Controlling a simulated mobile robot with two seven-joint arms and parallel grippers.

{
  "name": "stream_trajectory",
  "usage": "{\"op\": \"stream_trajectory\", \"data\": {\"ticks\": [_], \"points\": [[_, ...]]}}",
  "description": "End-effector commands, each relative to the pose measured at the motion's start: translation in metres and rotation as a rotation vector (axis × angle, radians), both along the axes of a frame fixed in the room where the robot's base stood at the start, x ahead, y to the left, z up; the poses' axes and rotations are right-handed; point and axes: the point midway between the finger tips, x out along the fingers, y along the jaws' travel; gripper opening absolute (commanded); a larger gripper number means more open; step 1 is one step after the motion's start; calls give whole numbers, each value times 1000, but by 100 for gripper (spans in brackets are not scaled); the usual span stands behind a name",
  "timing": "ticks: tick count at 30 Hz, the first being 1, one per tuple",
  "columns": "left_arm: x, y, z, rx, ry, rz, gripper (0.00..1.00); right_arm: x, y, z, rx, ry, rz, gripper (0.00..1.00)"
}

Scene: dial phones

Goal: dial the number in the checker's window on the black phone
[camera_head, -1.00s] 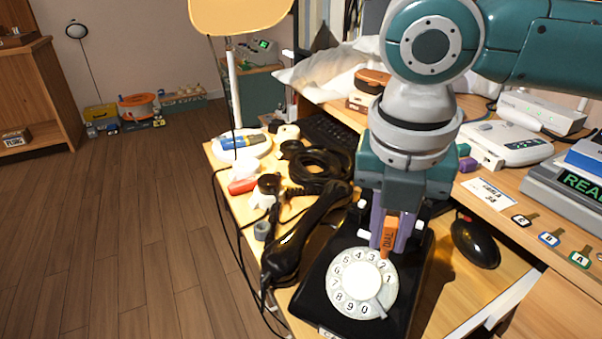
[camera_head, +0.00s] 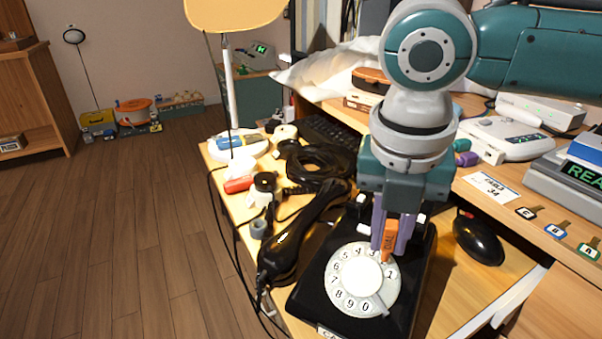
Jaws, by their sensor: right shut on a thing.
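The black phone (camera_head: 318,284) sits on the desk at lower middle, with a white rotary dial (camera_head: 364,278). Its black handset (camera_head: 290,240) lies to the left of the body. My right gripper (camera_head: 391,232) is shut on an orange stick (camera_head: 390,240) marked DIAL and points down over the dial's upper right. The stick's tip is at the dial between 1 and 3 and covers the 2; I cannot tell whether it is in the hole. A grey device (camera_head: 560,189) at the right edge shows green letters "REA", cut off; no number is readable there. My left gripper is not in view.
A black mouse (camera_head: 478,238) lies close right of the phone. A white card (camera_head: 490,187), key tags (camera_head: 556,230) and a white router (camera_head: 505,137) are at the right. Coiled black cord (camera_head: 322,165) and a lamp pole (camera_head: 230,85) are on the left.

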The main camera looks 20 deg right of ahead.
Motion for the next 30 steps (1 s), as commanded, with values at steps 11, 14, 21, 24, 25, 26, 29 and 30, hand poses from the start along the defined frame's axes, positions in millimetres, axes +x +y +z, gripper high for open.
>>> {"op": "stream_trajectory", "data": {"ticks": [11, 14, 21, 24, 25, 26, 29, 30], "points": [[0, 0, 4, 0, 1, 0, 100, 0, 0, 1, 0, 1, 0, 0], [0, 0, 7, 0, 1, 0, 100, 0, 0, 1, 0, 1, 0, 0], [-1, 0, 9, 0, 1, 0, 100, 1, 0, 0, 1, -1, 1, 0], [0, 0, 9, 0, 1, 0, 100, 1, 0, -1, 0, 0, 0, 0], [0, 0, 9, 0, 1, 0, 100, 1, 0, -1, 0, 0, 0, 0], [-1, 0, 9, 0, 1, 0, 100, 1, 0, -1, 0, 0, 0, 0], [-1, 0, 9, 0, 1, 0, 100, 1, 0, -1, 0, 0, 0, 0], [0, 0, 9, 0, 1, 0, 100, 1, 0, -1, 0, 0, 0, 0]]}}
